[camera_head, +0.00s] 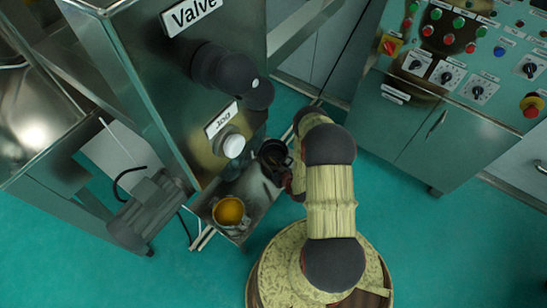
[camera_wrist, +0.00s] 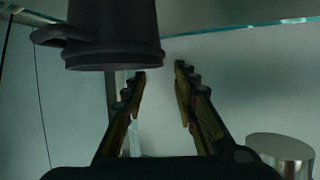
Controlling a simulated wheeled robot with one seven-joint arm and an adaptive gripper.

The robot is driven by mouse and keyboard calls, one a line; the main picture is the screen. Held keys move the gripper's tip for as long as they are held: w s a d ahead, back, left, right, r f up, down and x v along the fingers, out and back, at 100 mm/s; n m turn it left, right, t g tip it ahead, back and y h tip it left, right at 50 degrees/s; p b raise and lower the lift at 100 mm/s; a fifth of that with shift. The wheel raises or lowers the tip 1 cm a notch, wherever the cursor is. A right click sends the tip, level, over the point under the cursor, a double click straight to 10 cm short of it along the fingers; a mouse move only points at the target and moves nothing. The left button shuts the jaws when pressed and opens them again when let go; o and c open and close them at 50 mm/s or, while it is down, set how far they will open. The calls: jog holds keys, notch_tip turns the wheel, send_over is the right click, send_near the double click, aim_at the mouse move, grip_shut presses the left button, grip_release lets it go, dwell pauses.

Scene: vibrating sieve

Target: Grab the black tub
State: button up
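The black tub (camera_head: 272,151) is on the metal tray below the machine in the head view. In the wrist view the dark tub (camera_wrist: 112,30) fills the upper left, with a rim and a side handle (camera_wrist: 55,37); its upper part is cut off. My gripper (camera_wrist: 160,80) is open, its two fingers apart with nothing between the tips. The tub appears beyond and mostly left of the fingertips. Whether a finger touches it is unclear. In the head view my arm partly hides the gripper beside the tub.
A metal cup with orange contents (camera_head: 229,211) stands on the same tray (camera_head: 258,192). A control cabinet (camera_head: 440,125) stands right. A metal cylinder (camera_wrist: 282,153) shows at lower right in the wrist view.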

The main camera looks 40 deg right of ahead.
aim_at(266, 161)
jog(key=b+x, duration=0.1)
jog(key=x, duration=0.1)
jog(key=b+x, duration=0.1)
jog(key=x, duration=0.1)
jog(key=shift+w+d+f, duration=0.15)
jog(key=shift+d+f, duration=0.1)
jog(key=shift+f, duration=0.25)
jog(key=shift+c, duration=0.5)
grip_shut()
